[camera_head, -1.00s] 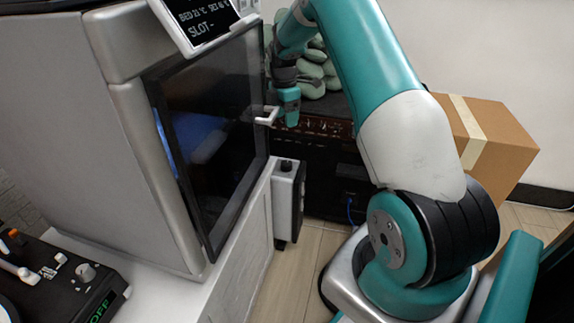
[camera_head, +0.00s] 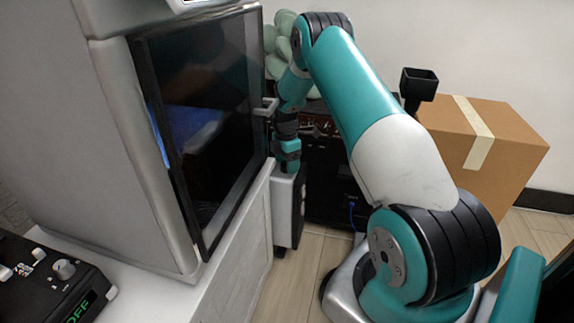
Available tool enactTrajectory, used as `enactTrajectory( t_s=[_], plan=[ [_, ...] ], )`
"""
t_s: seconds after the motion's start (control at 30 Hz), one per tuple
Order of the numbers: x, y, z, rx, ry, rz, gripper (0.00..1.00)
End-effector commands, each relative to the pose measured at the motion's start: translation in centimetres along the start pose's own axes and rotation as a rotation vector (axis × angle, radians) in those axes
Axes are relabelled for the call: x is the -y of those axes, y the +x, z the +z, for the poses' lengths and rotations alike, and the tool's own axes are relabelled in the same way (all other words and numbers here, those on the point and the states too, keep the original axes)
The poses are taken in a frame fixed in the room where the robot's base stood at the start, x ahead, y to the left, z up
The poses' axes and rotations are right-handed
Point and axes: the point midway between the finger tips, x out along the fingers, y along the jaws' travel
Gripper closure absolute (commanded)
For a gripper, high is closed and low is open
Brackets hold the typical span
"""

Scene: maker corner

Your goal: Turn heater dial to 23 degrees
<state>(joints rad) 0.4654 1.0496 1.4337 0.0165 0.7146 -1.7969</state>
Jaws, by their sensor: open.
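The heater (camera_head: 284,212) is a small white and dark upright unit on the floor, beside the white cabinet. My gripper (camera_head: 288,168) points down at the top of the heater, where it covers the dial. The dial is hidden now, so its setting cannot be read. The jaws are open. I cannot tell whether the fingers touch the dial or stand around it.
A printer-like machine with a dark glass door (camera_head: 205,125) stands on the white cabinet (camera_head: 240,235) at left, its handle (camera_head: 266,107) close to my arm. A dark unit (camera_head: 330,175) stands behind the heater. A cardboard box (camera_head: 500,150) stands at right.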

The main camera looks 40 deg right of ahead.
Motion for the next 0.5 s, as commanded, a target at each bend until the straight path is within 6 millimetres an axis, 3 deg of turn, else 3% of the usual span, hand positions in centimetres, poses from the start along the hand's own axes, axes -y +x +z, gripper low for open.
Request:
enactTrajectory(
  t_s=[0.27,0.47,0.5],
  plan=[
    [0.0,0.07,0.0,0.0,0.0,0.0,0.34],
    [0.0,0.06,-0.01,0.0,0.0,0.0,0.8],
    [0.0,0.06,-0.01,0.0,0.0,0.0,0.81]
  ],
)
